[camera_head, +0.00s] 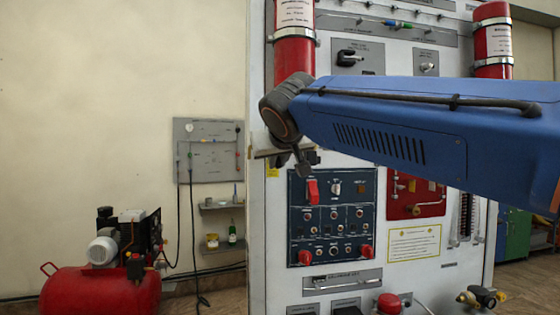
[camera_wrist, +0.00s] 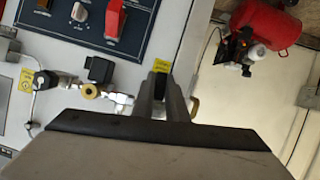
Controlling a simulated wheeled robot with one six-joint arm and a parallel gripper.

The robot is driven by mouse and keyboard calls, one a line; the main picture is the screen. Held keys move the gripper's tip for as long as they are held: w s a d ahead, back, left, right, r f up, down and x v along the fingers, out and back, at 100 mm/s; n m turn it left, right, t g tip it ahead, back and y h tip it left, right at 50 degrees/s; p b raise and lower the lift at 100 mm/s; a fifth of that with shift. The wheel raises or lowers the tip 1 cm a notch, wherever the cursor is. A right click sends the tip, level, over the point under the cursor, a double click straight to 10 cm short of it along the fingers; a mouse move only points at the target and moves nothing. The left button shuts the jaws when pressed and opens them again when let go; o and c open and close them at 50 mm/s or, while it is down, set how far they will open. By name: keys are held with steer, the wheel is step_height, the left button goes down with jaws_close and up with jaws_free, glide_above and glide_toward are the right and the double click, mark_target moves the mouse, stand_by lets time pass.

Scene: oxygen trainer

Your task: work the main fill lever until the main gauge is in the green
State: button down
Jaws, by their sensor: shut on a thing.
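In the wrist view my gripper (camera_wrist: 161,72) is shut on a narrow dark piece, which appears to be the main fill lever; the fingers hide most of it. The fingers are in front of metal pipe fittings (camera_wrist: 122,98) at the panel's edge. In the head view my gripper (camera_head: 306,160) is at the left edge of the white panel, below my blue arm, and its grip is too small to make out. I cannot make out the main gauge in either view; my arm covers part of the panel.
A dark blue switch panel (camera_head: 333,246) with red switches is below my gripper. A red cylinder (camera_head: 294,60) is close above it. A red compressor (camera_head: 100,295) stands on the floor at the left, below a grey wall board (camera_head: 208,165).

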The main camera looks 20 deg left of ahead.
steer(key=shift+s+a+m+y, duration=0.15)
steer(key=shift+a+m+y, duration=0.2)
steer(key=shift+m, duration=0.35)
steer(key=shift+g, duration=0.3)
steer(key=c, duration=1.8)
jaws_free()
steer(key=shift+o, duration=0.2)
steer(key=shift+d, duration=0.1)
steer(key=v, duration=1.7)
steer(key=shift+s, duration=0.2)
